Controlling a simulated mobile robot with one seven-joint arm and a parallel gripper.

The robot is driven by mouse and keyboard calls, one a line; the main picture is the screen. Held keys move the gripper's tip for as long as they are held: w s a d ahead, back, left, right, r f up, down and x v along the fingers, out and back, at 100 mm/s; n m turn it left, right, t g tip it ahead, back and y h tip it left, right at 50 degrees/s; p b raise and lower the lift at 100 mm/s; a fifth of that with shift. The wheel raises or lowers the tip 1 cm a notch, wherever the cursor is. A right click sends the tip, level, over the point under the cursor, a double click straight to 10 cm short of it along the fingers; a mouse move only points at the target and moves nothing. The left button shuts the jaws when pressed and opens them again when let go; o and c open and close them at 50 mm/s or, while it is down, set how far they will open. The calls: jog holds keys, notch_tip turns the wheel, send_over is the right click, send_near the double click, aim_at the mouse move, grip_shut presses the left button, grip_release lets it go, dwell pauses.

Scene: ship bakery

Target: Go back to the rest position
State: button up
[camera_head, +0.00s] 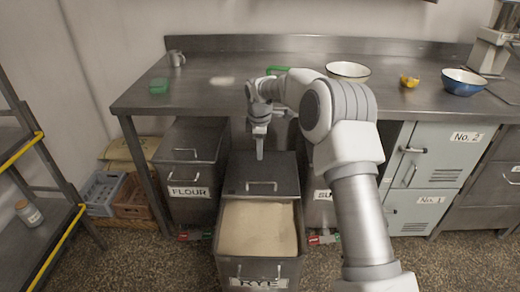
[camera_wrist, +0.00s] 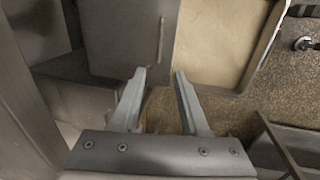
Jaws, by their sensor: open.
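My gripper (camera_head: 260,153) hangs above the lid (camera_head: 262,178) of the pulled-out rye bin (camera_head: 261,244), pointing down. In the wrist view my gripper (camera_wrist: 160,76) has its two fingers apart with nothing between them. The rye bin is open at its front half and full of pale flour (camera_head: 258,226). The bin's lid (camera_wrist: 128,40) with its handle and the flour (camera_wrist: 218,38) also show in the wrist view, beyond the fingertips. My arm reaches in from the lower right in the head view.
A steel worktop (camera_head: 220,85) runs behind my gripper, with a white bowl (camera_head: 348,70) and a blue bowl (camera_head: 462,82) on it. The flour bin (camera_head: 187,172) stands left of the rye bin. A rack (camera_head: 38,215) is at far left, lockers (camera_head: 425,180) at right.

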jog(key=s+d+r+m+t, duration=0.1)
jog(key=s+d+r+m, duration=0.3)
jog(key=s+r, duration=0.55)
jog(key=s+d+r+m+t, duration=0.1)
jog(key=s+d+r+m, duration=0.3)
jog(key=s+r, duration=0.5)
jog(key=s+d+m, duration=0.2)
jog(key=s+m, duration=0.1)
jog(key=s, duration=0.5)
jog(key=s+d+m+t, duration=0.1)
jog(key=s+d+m, duration=0.15)
jog(key=s, duration=0.55)
jog(key=s+d+m, duration=0.1)
jog(key=s+m, duration=0.3)
jog(key=s, duration=0.4)
notch_tip(320, 180, up, 15)
jog(key=p, duration=1.5)
jog(key=shift+f, duration=0.15)
jog(key=shift+w, duration=0.15)
